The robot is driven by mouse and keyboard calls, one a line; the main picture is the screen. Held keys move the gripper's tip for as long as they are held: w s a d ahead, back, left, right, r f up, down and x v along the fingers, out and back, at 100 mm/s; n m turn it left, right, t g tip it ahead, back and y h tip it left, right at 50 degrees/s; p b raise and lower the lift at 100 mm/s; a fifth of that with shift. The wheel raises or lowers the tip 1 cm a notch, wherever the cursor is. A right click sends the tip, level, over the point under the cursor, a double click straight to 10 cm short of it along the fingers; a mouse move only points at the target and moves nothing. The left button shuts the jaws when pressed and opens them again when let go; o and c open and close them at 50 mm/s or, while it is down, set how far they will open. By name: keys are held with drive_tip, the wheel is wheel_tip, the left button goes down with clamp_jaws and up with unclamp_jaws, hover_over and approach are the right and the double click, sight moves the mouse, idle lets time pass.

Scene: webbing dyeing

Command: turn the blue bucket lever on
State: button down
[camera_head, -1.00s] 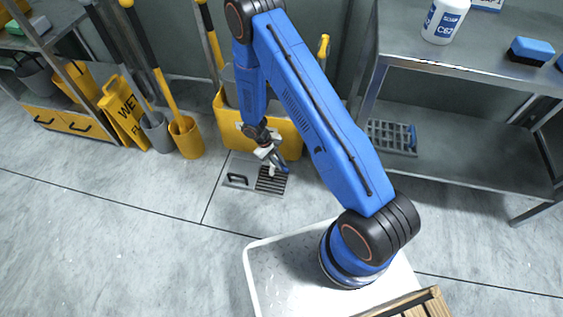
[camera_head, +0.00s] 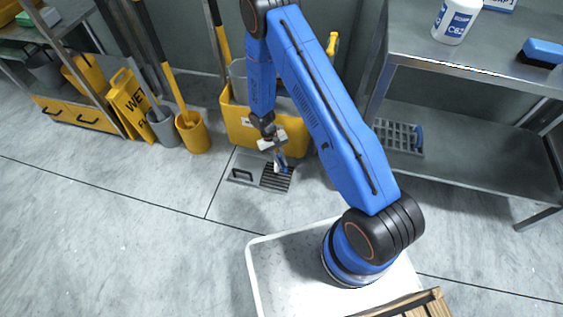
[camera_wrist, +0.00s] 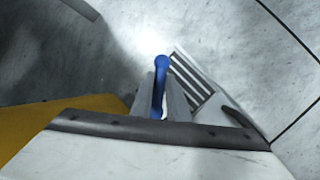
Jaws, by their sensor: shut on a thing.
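The blue lever (camera_wrist: 160,84) stands between my two grey fingers in the wrist view, its rounded end sticking out past them. My gripper (camera_wrist: 160,98) is shut on it. In the head view my gripper (camera_head: 279,160) hangs low in front of the yellow bucket (camera_head: 240,128), and a bit of the blue lever (camera_head: 284,169) shows at its tips. The lever's base and its joint to the bucket are hidden behind my gripper, so I cannot tell its exact angle to the bucket.
A floor drain grate (camera_head: 277,178) with a dark handle lies just below my gripper. A steel shelf table (camera_head: 460,165) stands at right. A yellow wet-floor sign (camera_head: 130,104) and a small yellow bin (camera_head: 193,134) stand at left.

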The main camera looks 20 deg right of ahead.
drive_tip(key=c, duration=1.7)
unclamp_jaws()
drive_tip(key=shift+r, duration=5)
